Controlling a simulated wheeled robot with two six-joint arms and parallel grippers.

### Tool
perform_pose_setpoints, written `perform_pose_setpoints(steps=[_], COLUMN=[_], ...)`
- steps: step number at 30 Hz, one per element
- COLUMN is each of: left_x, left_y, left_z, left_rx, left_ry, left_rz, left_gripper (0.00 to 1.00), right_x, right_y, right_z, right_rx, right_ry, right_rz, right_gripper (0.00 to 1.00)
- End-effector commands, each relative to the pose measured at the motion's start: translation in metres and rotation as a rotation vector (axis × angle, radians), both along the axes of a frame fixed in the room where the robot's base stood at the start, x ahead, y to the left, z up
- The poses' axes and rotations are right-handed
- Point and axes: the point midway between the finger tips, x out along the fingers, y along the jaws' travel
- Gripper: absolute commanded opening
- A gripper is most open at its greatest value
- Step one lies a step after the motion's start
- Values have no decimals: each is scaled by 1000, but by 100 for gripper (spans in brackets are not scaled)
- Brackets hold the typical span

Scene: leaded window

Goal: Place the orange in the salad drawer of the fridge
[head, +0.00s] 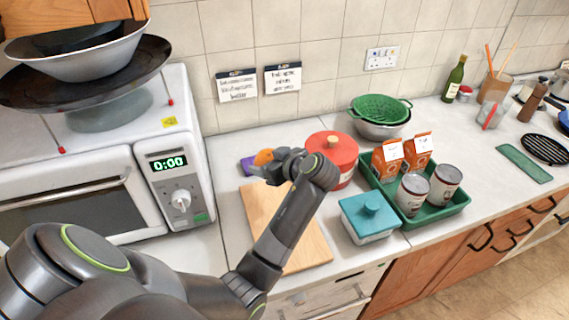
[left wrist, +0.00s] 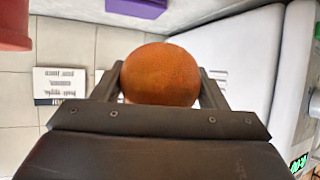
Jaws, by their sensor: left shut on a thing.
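The orange (head: 263,157) is held in my left gripper (head: 267,167), above the back of the counter beside the red pot. In the left wrist view the orange (left wrist: 160,74) sits between the two fingers of my left gripper (left wrist: 160,85), with a finger on each side of it. The gripper is shut on it. The fridge and its salad drawer are not in view. My right gripper is not in view.
A wooden board (head: 300,245) lies below my left arm. A red pot (head: 343,150), a teal box (head: 369,226) and a green tray (head: 463,208) with cartons and tins stand to the right. A microwave (head: 165,165) stands left. A purple thing (head: 247,165) lies behind the gripper.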

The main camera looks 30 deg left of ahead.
Motion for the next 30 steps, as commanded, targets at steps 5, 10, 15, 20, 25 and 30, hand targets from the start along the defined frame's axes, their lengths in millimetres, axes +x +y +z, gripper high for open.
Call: perform_pose_setpoints(steps=[5, 10, 15, 20, 25, 30], left_x=[0, 2, 8, 9, 4, -9], left_y=[0, -7, -31, -61, -94, -121], left_z=[11, 17, 38, 67, 101, 129], left_rx=[1, -1, -3, -2, 3, 8], left_ry=[-1, -3, -10, -14, -16, -9], left_rz=[-1, -52, -247, -502, -785, -1023], left_gripper=[39, 39, 39, 39, 39, 39], right_x=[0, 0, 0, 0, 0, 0], right_y=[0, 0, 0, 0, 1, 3], right_z=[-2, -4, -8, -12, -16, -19], right_rx=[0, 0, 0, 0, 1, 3], right_ry=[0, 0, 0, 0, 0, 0], right_rz=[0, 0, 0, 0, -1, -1], right_gripper=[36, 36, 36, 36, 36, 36])
